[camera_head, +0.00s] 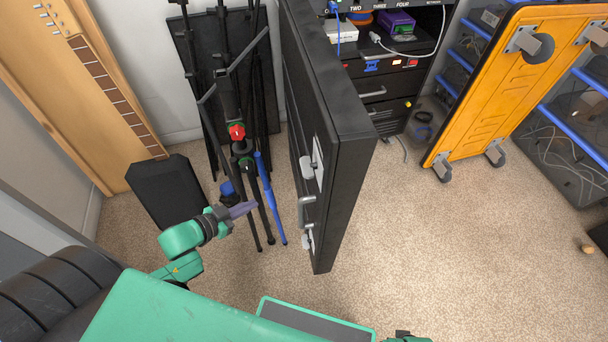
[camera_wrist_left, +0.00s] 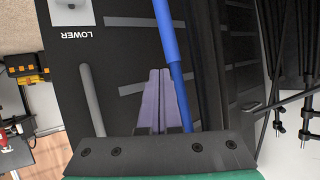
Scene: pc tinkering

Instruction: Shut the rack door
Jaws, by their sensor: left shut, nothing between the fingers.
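The black rack door (camera_head: 335,130) stands wide open, swung out toward me, with its edge facing me. Metal latches and a handle (camera_head: 307,205) are on its left face. The rack (camera_head: 385,85) is behind it on the right, its front uncovered. My left gripper (camera_head: 250,206) is shut and empty, left of the door and apart from it in the head view. In the left wrist view the shut purple fingers (camera_wrist_left: 160,100) point along the door face (camera_wrist_left: 95,75), with a grey handle (camera_wrist_left: 92,100) to their left. My right gripper is not clearly in view.
Black tripods (camera_head: 228,90) and a blue pole (camera_head: 265,185) stand left of the door, close to my left gripper. A black case (camera_head: 165,190) is on the carpet. An orange wheeled board (camera_head: 510,85) leans at right.

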